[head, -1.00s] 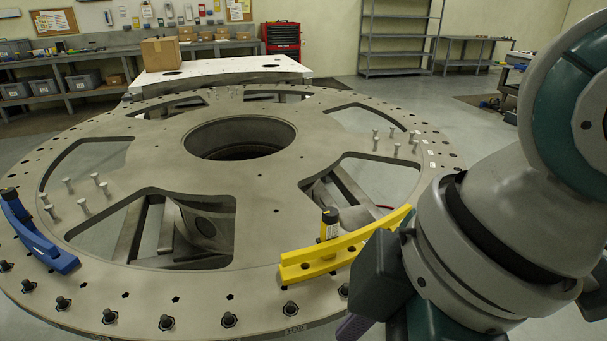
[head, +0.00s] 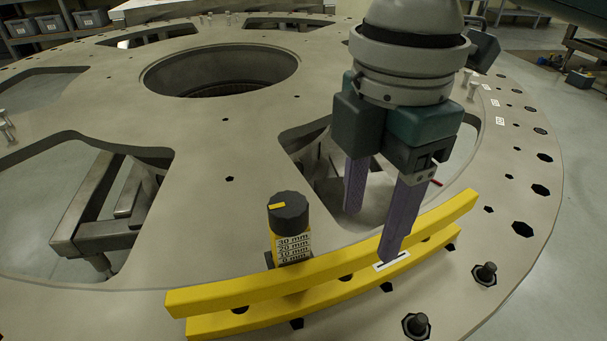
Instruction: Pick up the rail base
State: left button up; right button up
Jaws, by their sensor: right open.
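The rail base (head: 250,290), a yellow curved piece with two long parallel bars, lies on the grey turret plate (head: 190,205) near its front rim. A yellow post with a black knob (head: 289,215) and a millimetre scale stands against its far side. My right gripper (head: 371,234) points down over the right half of the rail base, open, with two purple fingers apart. The nearer fingertip overlaps the far bar beside a white mark; the other is on the far side of it. Whether either touches cannot be told. My left gripper is not in view.
The plate has a large round central hole (head: 222,72) and wide cutouts, one just behind the gripper. Black studs (head: 486,273) stand on the rim right of the rail base. Several small pegs (head: 7,130) stand at the left.

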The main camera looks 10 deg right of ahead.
aim_at(360, 247)
jog(key=f, duration=0.5)
jog(key=shift+w+f, duration=0.25)
jog(key=shift+w, duration=0.05)
grip_shut()
dwell(1.0)
jog(key=shift+r, duration=0.15)
